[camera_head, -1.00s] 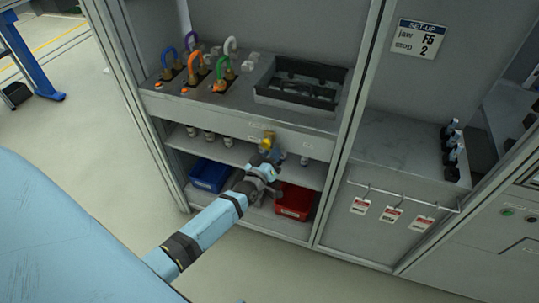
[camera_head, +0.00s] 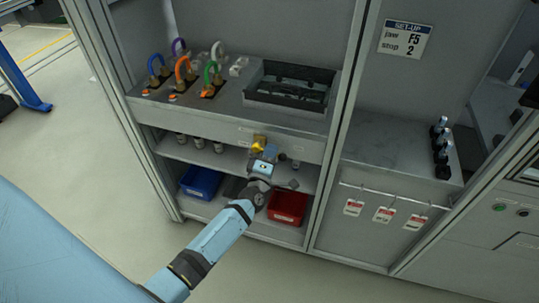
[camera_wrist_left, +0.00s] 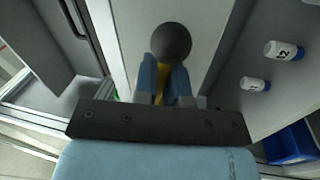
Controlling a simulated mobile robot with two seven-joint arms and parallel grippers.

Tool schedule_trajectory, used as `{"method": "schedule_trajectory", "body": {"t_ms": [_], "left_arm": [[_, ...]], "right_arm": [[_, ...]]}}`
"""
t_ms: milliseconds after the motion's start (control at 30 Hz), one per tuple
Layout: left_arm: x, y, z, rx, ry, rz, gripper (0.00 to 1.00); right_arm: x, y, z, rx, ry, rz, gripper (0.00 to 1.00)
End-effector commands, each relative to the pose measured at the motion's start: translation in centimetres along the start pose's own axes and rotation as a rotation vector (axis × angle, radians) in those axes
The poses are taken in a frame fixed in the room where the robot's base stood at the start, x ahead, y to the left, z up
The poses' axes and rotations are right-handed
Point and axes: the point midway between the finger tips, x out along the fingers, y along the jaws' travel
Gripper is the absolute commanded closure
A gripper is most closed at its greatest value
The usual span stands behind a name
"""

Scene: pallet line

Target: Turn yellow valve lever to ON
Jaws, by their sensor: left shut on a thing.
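The yellow valve lever (camera_head: 258,144) is on the front panel of the bench, below the black tray. In the left wrist view, the yellow lever (camera_wrist_left: 164,88) shows as a narrow strip between my fingers, with a dark round part (camera_wrist_left: 171,42) just beyond the fingertips. My left gripper (camera_head: 262,157) is at the valve, and its two blue fingers (camera_wrist_left: 166,75) are shut on the lever. The gripper hides part of the valve in the head view. The ON mark is too small to read. My right gripper is not in view.
Below the panel is a shelf with several small white bottles (camera_head: 198,142). A blue bin (camera_head: 201,182) and a red bin (camera_head: 288,207) stand lower down, near my arm. Coloured hoses (camera_head: 183,68) and a black tray (camera_head: 290,85) are on top. A cabinet post (camera_head: 335,130) is to the right.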

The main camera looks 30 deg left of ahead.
Motion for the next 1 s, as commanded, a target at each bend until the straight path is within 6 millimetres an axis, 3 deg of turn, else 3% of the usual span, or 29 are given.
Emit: {"method": "schedule_trajectory", "body": {"t_ms": [333, 900, 933, 1000], "left_arm": [[0.08, 0.62, 0.0, -0.145, 0.028, -0.001, 1.0], [0.12, 0.78, -0.06, -0.177, 0.035, -0.001, 1.0], [0.12, 0.78, -0.06, -0.177, 0.035, -0.001, 0.82], [0.12, 0.78, -0.06, -0.176, 0.035, 0.0, 0.66]], "right_arm": [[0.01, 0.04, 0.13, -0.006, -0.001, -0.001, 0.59], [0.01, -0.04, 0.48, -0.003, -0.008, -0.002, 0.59], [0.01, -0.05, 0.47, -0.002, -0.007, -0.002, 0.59], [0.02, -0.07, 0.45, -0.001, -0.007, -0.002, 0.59]]}}
